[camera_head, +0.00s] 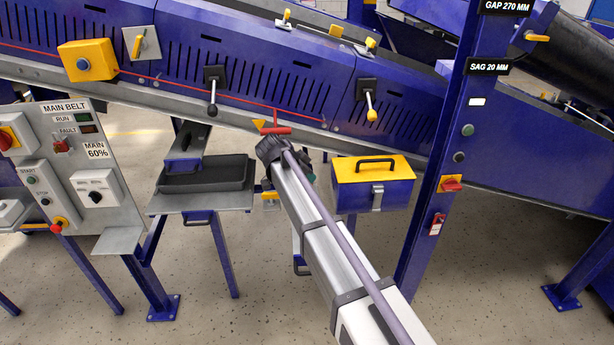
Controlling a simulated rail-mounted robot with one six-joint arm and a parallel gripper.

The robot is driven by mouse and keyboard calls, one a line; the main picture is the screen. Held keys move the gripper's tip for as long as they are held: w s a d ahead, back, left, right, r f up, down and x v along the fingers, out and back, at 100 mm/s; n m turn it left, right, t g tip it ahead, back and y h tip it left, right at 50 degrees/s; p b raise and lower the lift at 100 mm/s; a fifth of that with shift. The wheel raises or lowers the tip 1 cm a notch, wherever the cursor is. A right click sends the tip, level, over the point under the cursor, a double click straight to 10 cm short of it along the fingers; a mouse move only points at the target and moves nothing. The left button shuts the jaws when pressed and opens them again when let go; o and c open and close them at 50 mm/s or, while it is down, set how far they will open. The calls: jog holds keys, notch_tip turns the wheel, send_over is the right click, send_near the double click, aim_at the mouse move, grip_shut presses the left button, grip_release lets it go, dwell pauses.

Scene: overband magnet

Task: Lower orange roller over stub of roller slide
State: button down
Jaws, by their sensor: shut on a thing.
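My arm reaches in from the lower right, and its dark wrist end is in front of the blue conveyor side. My gripper is hidden behind the arm, so its jaws and anything in them do not show. A small orange-yellow piece (269,197) shows just left of the arm, beside the grey shelf. I cannot tell whether it is the orange roller or a fixed part. I cannot make out the roller slide or its stub for sure.
A dark tray (205,184) rests on the grey shelf (165,204) left of the arm. A yellow-lidded blue box (372,195) is close right of the arm. A red handle (275,130) is above the wrist. A control panel (117,175) stands left and a blue post (437,150) right.

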jog(key=shift+f+b, duration=1.1)
jog(key=shift+f, duration=0.15)
jog(key=c, duration=1.1)
grip_release()
jog(key=shift+o, duration=0.2)
jog(key=shift+r, duration=0.1)
jog(key=p+v, duration=0.8)
jog(key=v, duration=0.2)
jog(key=shift+s+a+r, duration=0.2)
jog(key=shift+r, duration=0.05)
